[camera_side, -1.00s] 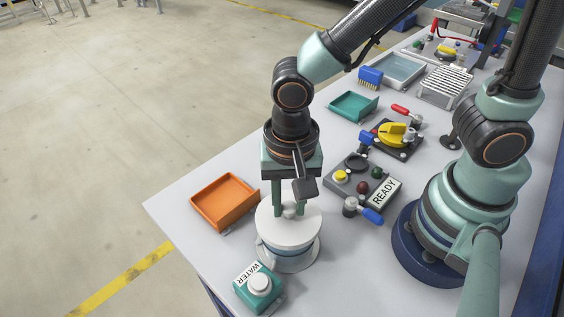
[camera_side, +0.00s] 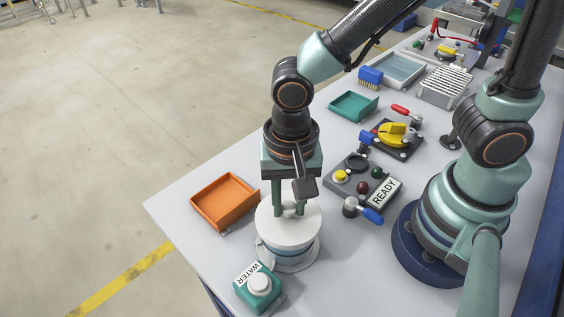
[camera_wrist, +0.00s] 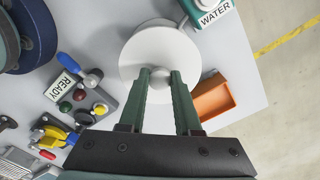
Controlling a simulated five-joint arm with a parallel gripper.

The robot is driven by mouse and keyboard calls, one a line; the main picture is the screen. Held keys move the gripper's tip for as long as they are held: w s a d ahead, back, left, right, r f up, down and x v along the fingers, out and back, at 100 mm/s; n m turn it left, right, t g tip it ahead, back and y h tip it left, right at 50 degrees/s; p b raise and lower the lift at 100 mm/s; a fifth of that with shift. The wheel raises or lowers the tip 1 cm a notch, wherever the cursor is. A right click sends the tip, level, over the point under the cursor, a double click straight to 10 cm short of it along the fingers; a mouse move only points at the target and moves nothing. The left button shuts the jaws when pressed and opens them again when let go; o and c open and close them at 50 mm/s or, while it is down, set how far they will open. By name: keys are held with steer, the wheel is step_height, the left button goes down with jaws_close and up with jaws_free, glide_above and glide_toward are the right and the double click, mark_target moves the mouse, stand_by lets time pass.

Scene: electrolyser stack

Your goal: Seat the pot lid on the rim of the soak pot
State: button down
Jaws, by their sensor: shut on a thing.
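The pot lid (camera_side: 289,226) is a white disc with a small knob in its middle. It lies over the top of the soak pot (camera_side: 287,253), a pale round pot with a bluish band, at the front of the table. The lid looks about level; I cannot tell if it touches the rim all round. My gripper (camera_side: 289,211) points down from above and is shut on the lid's knob. In the wrist view the fingertips (camera_wrist: 161,72) pinch the knob, and the lid (camera_wrist: 150,48) hides most of the pot.
A control box with a READY sign (camera_side: 384,192) and a blue-handled valve (camera_side: 371,214) are to the right. A teal tray (camera_side: 353,106) is farther back.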

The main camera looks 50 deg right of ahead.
steer(key=shift+f, duration=1)
steer(key=c, duration=0.5)
jaws_free()
step_height(320, 180, up, 12)
steer(key=shift+r, duration=0.1)
